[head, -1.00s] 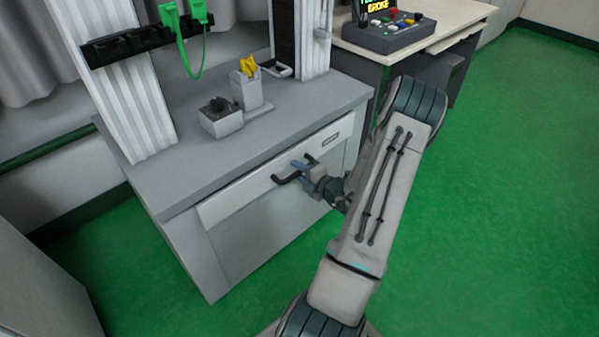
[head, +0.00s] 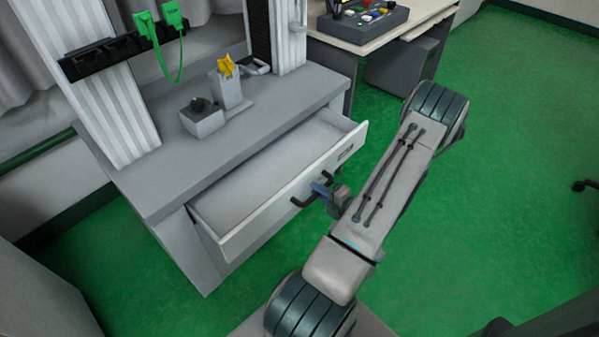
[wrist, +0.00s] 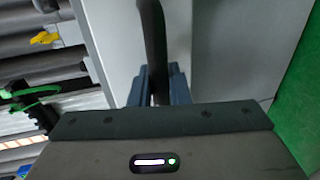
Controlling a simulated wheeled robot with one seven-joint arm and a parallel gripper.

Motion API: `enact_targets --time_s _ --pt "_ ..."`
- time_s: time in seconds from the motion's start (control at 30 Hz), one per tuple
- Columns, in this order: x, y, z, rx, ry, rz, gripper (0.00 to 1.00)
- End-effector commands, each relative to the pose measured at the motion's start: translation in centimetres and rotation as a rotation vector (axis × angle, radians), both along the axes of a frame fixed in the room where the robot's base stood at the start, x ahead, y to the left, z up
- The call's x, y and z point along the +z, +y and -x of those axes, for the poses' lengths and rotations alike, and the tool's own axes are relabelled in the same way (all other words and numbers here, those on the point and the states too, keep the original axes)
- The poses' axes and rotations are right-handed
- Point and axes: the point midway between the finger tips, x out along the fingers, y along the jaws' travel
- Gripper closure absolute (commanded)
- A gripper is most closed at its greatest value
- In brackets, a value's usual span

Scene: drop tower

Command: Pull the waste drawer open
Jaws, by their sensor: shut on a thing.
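The waste drawer (head: 270,217) stands partly open below the grey bench top in the head view. Its inside shows as a bare grey floor, with nothing seen in it. A dark bar handle (head: 299,201) sits on its front panel. My gripper (head: 321,191) is at the handle, shut on it. In the wrist view the dark handle (wrist: 154,45) runs between the two blue-grey fingers of my gripper (wrist: 159,85). My arm hides part of the floor right of the drawer.
A desk with a button console (head: 362,20) is at the back.

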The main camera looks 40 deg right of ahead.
Motion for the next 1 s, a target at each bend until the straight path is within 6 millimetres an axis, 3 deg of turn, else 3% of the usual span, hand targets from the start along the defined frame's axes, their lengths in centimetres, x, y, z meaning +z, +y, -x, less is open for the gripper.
enact_targets --time_s 0.2,0.4,0.87,0.9,0.97,1.0 --pt "0.1 -0.4 5.0 -0.003 0.000 0.000 1.00" --pt "0.0 -0.6 7.4 -0.001 -0.001 -0.001 1.00" --pt "0.0 -0.6 8.0 0.001 -0.001 0.001 1.00" --pt "0.0 -0.6 8.0 0.001 -0.001 0.001 0.78" --pt "0.0 -0.6 8.0 0.001 -0.001 0.001 0.64" --pt "0.0 -0.6 8.0 0.001 -0.001 0.001 0.64"
